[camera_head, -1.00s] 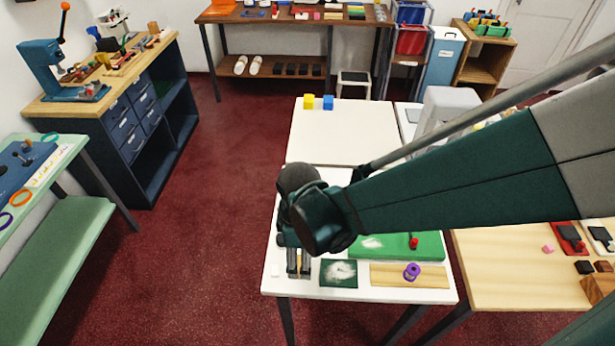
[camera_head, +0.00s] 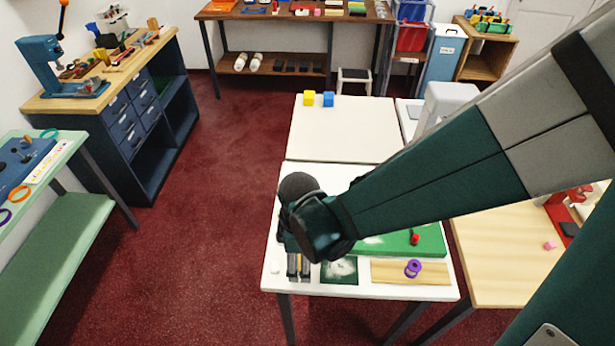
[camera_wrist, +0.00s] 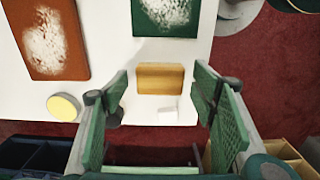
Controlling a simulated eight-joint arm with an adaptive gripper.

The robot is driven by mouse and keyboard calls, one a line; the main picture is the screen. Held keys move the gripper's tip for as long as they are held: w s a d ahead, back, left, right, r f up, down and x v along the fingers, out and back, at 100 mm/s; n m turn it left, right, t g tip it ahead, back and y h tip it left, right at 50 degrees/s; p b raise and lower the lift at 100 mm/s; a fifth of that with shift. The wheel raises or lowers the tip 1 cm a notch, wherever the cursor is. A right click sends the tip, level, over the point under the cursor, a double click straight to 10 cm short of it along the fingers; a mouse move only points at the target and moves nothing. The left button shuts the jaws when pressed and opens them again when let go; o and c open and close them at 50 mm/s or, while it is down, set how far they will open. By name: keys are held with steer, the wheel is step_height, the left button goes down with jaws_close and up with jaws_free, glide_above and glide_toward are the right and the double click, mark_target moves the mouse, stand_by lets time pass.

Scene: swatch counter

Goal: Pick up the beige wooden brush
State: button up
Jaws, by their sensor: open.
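A tan wooden block (camera_wrist: 160,78), which looks like the beige wooden brush, lies on the white table (camera_wrist: 120,95) in the wrist view. My gripper (camera_wrist: 160,88) is open and empty, with one green finger on each side of the block in the picture. I cannot tell how high the fingertips are above it. In the head view my gripper (camera_head: 298,275) points down over the front left corner of the white table, and it hides the block there.
A small white block (camera_wrist: 167,114) lies close to the tan block. A green swatch (camera_wrist: 165,15), a red-brown swatch (camera_wrist: 45,38) and a yellow disc (camera_wrist: 63,107) lie around it. In the head view a purple spool (camera_head: 413,268) sits on a wooden board (camera_head: 388,270) to the right.

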steer(key=shift+f, duration=0.5)
steer(key=c, duration=1)
